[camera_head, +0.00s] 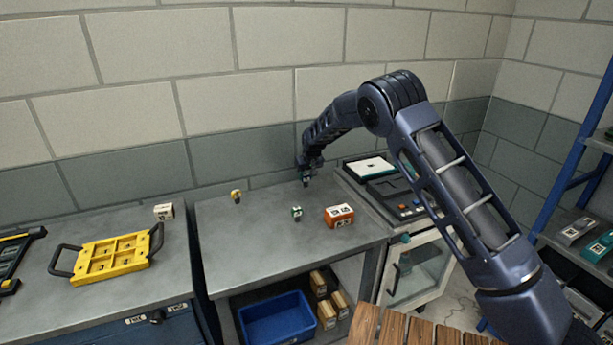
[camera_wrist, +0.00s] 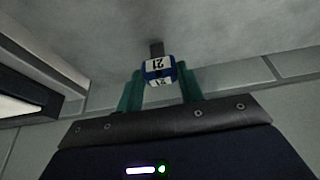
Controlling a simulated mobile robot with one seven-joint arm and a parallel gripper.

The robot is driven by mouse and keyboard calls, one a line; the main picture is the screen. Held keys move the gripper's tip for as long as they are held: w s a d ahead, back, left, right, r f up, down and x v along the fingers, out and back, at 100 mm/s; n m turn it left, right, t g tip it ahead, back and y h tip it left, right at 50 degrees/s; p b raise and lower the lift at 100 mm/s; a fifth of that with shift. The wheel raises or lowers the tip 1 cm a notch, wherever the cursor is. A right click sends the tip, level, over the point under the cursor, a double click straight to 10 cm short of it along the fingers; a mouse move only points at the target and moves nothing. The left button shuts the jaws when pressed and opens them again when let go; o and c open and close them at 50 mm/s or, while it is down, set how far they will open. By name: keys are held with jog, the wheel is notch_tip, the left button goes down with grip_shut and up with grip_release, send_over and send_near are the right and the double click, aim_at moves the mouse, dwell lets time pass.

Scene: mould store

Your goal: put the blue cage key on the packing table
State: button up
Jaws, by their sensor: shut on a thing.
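My gripper (camera_head: 306,180) is low over the back right part of the middle grey table (camera_head: 245,235). In the wrist view its two teal fingers (camera_wrist: 160,84) are shut on the blue cage key (camera_wrist: 158,68), a small blue body with white labels reading 21. A dark shank on the key points away from the gripper, toward the grey surface. I cannot tell whether the key touches the tabletop. In the head view the key is too small and dark to make out clearly.
A yellow-topped key (camera_head: 236,196), a green-topped key (camera_head: 297,213) and an orange block (camera_head: 339,216) stand on the middle table. A grey machine (camera_head: 385,190) is at its right. The left bench holds a yellow tray (camera_head: 112,253) and a white block (camera_head: 164,211).

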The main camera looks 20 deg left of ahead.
jog(key=shift+f, duration=0.2)
jog(key=o, duration=1)
jog(key=shift+r, duration=0.1)
jog(key=v, duration=1.2)
